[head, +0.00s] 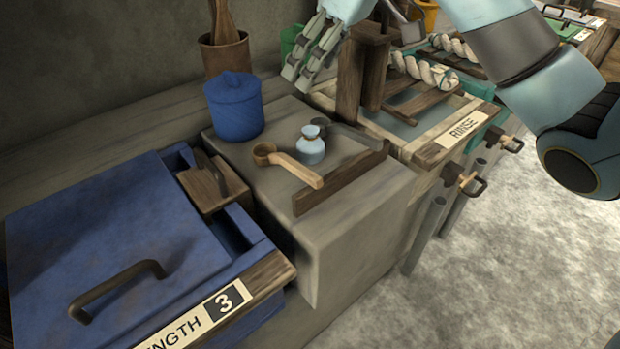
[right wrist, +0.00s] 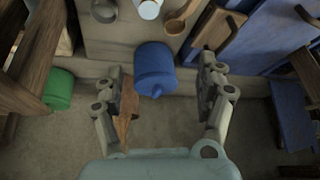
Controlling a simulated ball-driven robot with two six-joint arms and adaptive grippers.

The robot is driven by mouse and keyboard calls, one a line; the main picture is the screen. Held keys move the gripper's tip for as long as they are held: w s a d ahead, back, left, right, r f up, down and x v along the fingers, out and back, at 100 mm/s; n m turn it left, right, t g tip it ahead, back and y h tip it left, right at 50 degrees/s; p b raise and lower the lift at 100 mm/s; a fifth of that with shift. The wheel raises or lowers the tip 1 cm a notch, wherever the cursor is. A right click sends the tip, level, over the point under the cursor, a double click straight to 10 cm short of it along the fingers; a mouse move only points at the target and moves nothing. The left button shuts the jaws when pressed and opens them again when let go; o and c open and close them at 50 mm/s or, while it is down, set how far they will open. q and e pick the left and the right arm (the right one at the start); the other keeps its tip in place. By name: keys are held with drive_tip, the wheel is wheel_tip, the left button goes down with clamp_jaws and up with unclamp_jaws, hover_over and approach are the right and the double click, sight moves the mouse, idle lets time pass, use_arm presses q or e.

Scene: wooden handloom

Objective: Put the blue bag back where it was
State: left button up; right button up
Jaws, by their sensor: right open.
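The small light-blue bag (head: 310,150) with a tied neck stands upright on the stone ledge (head: 335,235), beside a wooden ladle (head: 290,165). Its top edge region also shows in the right wrist view (right wrist: 150,8), cut by the frame. My right gripper (head: 298,80) is open and empty, above and behind the bag and apart from it. In the right wrist view a dark-blue lidded canister (right wrist: 155,68) appears between the open fingers, below them; I see no contact. My left gripper is not in view.
The blue canister (head: 234,105) and a wooden pot with utensils (head: 226,52) stand behind the ledge top. A green container (right wrist: 60,90) is near the wall. A blue-lidded vat (head: 110,240) lies left; the rinse vat (head: 445,140) with wooden posts and rope lies right.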

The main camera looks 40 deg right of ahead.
drive_tip(key=n+b, duration=0.1)
drive_tip(key=b, duration=0.3)
approach(316, 134)
drive_tip(key=w+f, duration=0.1)
drive_tip(key=shift+h, duration=0.3)
drive_tip(key=x, duration=0.2)
drive_tip(key=b+x, duration=0.1)
drive_tip(key=x, duration=0.1)
drive_tip(key=b+x, duration=0.1)
drive_tip(key=x, duration=0.1)
drive_tip(key=shift+a+f, duration=0.35)
drive_tip(key=b+x, duration=0.1)
drive_tip(key=x, duration=0.1)
drive_tip(key=shift+a+f+b, duration=0.1)
drive_tip(key=shift+f+b, duration=0.25)
drive_tip(key=shift+b+x, duration=0.4)
drive_tip(key=shift+x, duration=0.6)
drive_tip(key=shift+w, duration=0.1)
drive_tip(key=shift+r, duration=0.1)
drive_tip(key=shift+c, duration=0.5)
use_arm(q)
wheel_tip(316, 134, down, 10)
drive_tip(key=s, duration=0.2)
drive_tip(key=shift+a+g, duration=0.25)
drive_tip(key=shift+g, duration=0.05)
use_arm(e)
drive_tip(key=c, duration=1.3)
